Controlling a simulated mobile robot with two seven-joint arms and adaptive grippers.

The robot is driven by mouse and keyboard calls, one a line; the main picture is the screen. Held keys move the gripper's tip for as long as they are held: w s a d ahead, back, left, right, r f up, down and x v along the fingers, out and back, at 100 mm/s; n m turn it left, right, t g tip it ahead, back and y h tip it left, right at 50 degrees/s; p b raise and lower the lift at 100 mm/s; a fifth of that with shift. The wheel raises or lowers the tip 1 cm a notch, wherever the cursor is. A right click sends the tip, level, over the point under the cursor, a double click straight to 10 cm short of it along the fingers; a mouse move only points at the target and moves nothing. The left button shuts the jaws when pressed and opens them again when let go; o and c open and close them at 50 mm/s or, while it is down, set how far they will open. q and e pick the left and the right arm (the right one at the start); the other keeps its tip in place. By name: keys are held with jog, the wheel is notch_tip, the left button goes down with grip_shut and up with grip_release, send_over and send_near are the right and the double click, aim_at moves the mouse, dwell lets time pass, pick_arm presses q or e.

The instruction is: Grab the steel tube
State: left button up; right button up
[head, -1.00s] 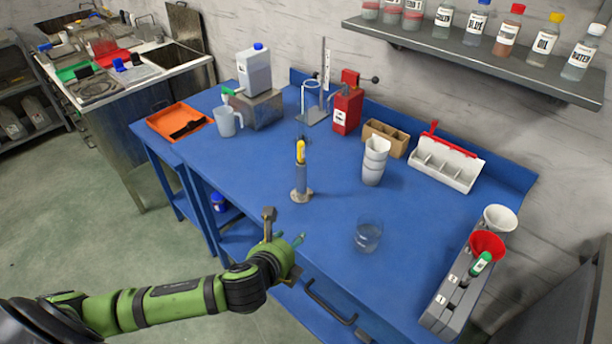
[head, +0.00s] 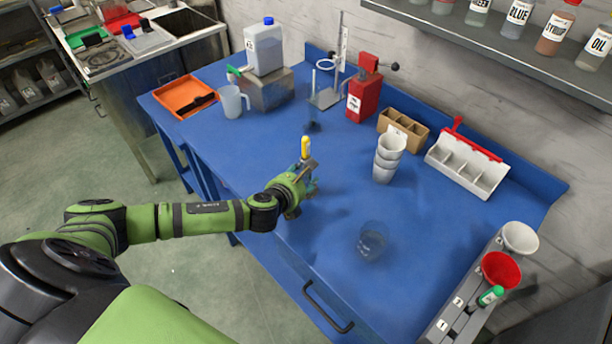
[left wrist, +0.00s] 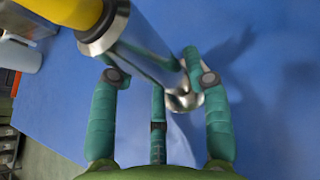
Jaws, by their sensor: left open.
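The steel tube (left wrist: 148,42) stands on the blue table with a yellow piece (head: 305,147) in its top. In the head view my left gripper (head: 303,186) hides most of the tube. In the left wrist view the tube runs down to its round steel base (left wrist: 184,101). The teal fingers of my left gripper (left wrist: 156,74) are apart, with the tube passing in front of and between their tips. I cannot tell whether any finger touches it. My right gripper is not in view.
White cups (head: 387,158) and a clear beaker (head: 371,241) stand to the right of the tube. A ring stand (head: 327,97) and red device (head: 364,97) stand behind. A grey rack (head: 455,318) with funnels is at the right. The table around the tube is clear.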

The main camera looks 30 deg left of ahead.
pick_arm(q)
jog(key=shift+w+f, duration=0.15)
jog(key=shift+w, duration=0.15)
jog(key=c, duration=0.7)
jog(key=shift+c, duration=1)
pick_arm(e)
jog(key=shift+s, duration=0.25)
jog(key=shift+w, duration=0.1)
